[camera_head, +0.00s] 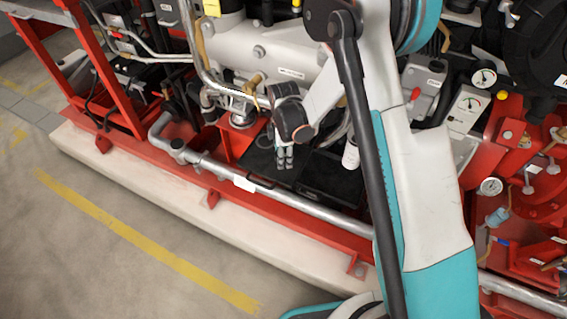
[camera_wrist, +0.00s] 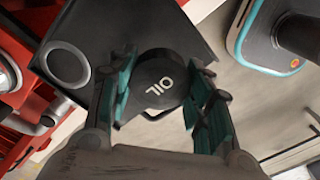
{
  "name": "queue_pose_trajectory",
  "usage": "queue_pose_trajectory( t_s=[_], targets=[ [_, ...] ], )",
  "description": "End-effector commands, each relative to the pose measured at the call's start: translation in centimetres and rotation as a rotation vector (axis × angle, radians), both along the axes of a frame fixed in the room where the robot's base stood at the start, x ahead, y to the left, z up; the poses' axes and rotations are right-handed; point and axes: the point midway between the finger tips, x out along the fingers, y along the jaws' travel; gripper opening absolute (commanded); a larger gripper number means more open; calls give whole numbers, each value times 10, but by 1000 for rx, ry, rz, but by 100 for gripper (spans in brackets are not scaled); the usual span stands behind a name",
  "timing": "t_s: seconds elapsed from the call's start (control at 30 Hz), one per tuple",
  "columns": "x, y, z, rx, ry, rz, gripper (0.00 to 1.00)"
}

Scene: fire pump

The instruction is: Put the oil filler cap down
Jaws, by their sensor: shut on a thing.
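The oil filler cap (camera_wrist: 157,82) is a round black cap with "OIL" in white letters. In the wrist view it sits between the two teal-padded fingers of my gripper (camera_wrist: 163,92), which is shut on it from both sides. A dark flat surface (camera_wrist: 115,22) lies behind the cap; I cannot tell whether the cap touches it. In the head view my gripper (camera_head: 284,162) points down over the black tray-like surface (camera_head: 258,168) inside the red frame. The cap cannot be made out there.
A white cylindrical container (camera_head: 350,153) stands right of my gripper; a light round top (camera_wrist: 68,65) shows in the wrist view. A grey pipe (camera_head: 300,206) and red rail run in front. Grey engine parts (camera_head: 270,55) stand behind. Gauges (camera_head: 490,186) are at right.

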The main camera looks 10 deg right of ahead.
Motion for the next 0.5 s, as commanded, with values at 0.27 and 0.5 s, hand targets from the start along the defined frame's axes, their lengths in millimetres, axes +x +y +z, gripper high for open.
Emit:
queue_pose_trajectory(
  t_s=[0.27, 0.5],
  targets=[
    [0, 0, -38, 0, 0, 0, 6],
    [0, 0, -37, 0, 0, 0, 6]
  ],
)
